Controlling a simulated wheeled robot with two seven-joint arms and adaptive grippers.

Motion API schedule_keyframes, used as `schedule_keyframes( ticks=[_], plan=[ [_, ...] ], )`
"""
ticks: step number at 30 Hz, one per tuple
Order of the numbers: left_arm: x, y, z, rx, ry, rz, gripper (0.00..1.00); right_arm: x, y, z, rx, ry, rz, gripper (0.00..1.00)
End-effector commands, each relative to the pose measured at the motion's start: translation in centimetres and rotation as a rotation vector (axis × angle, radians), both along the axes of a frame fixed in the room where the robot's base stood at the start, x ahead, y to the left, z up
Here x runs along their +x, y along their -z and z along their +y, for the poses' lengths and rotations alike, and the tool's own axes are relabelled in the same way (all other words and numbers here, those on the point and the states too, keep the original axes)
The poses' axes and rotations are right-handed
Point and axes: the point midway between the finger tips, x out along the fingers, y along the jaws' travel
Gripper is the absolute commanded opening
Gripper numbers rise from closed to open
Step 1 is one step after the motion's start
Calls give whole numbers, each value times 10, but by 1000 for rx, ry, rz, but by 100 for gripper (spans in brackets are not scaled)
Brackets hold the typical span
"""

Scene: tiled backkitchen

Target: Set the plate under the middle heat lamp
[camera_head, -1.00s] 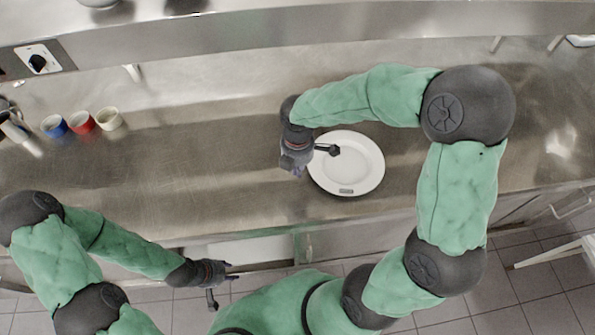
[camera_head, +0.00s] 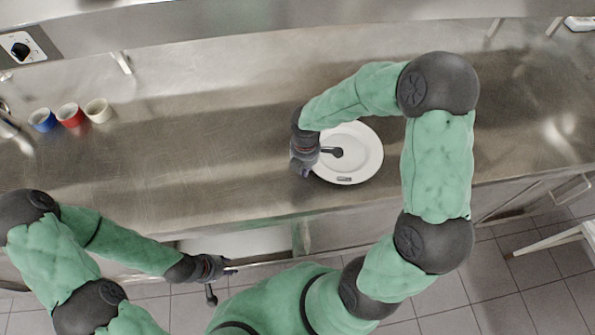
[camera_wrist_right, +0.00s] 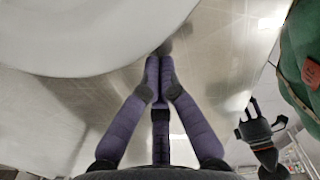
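The white plate (camera_head: 358,158) lies on the steel counter. Its left edge is hidden behind my right gripper in the head view. My right gripper (camera_head: 303,171) is at the plate's left side. In the right wrist view its purple fingers (camera_wrist_right: 159,62) meet at the tips, just at the rim of the plate (camera_wrist_right: 70,35); I see no rim between them and cannot tell whether they touch it. My left gripper (camera_head: 231,267) is empty in front of the counter's front edge, and its fingers look apart in the right wrist view (camera_wrist_right: 257,115). No heat lamp is clearly visible.
A blue cup (camera_head: 42,120), a red cup (camera_head: 70,115) and a cream cup (camera_head: 98,110) stand at the counter's left. A steel ledge (camera_head: 290,35) runs along the back. The counter (camera_head: 200,150) is clear between cups and plate.

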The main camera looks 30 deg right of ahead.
Motion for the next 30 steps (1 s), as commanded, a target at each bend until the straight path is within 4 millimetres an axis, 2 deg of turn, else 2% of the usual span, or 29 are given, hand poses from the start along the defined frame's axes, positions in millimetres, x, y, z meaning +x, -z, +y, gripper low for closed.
schedule_keyframes(
  ticks=[13,22,30],
  plan=[
    [0,-1,0,0,0,0,40,1,-1,-5,0,1,0,0],
    [0,-22,0,0,0,0,40,4,-3,-42,-1,3,1,0],
    [0,-23,0,0,0,0,40,5,0,-49,-1,0,-1,0]
  ],
)
